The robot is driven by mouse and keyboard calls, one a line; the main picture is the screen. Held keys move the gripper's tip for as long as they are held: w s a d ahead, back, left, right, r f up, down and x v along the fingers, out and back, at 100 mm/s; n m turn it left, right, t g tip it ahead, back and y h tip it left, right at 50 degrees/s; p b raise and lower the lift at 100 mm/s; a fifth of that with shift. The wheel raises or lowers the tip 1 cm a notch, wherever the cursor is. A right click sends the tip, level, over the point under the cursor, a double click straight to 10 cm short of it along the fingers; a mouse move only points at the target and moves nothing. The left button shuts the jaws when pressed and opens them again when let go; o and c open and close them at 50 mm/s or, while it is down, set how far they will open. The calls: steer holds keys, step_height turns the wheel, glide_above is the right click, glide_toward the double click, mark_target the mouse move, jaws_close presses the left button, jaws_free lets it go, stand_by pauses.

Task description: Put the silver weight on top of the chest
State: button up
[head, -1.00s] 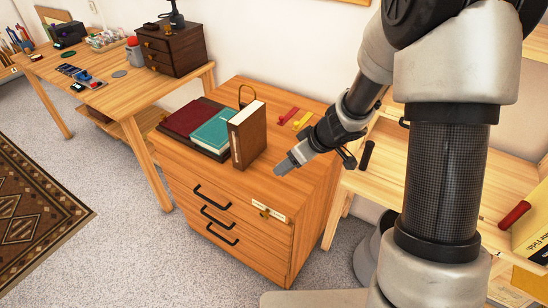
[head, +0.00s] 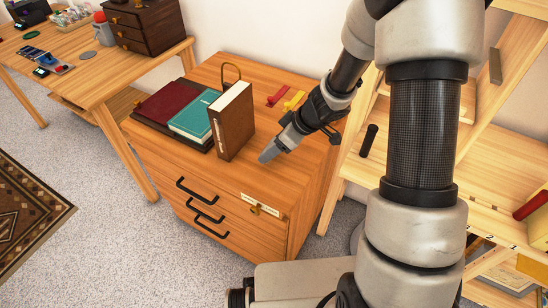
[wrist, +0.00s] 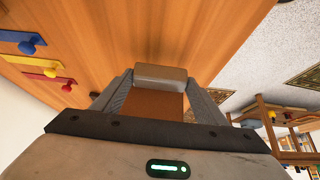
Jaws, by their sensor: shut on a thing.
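My gripper (head: 275,149) points down and left over the front right part of the top of the wooden chest (head: 225,72). In the wrist view my gripper (wrist: 160,88) has its fingers on both sides of a smooth silver block, the silver weight (wrist: 161,76), and is shut on it. In the head view the weight is hard to tell from the grey fingertips. I cannot tell whether it touches the chest top. The chest has black drawer handles and a label on its front.
Red (head: 277,96) and yellow (head: 294,101) hooks lie behind my gripper. A small dark drawer cabinet (head: 150,25) stands on the desk at left.

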step_height(320, 180, down, 4)
steer(key=shift+r+b, duration=0.25)
steer(key=shift+b, duration=0.75)
steer(key=shift+r, duration=0.15)
steer(key=o, duration=1.3)
steer(key=shift+f, duration=0.2)
steer(key=shift+o, duration=0.2)
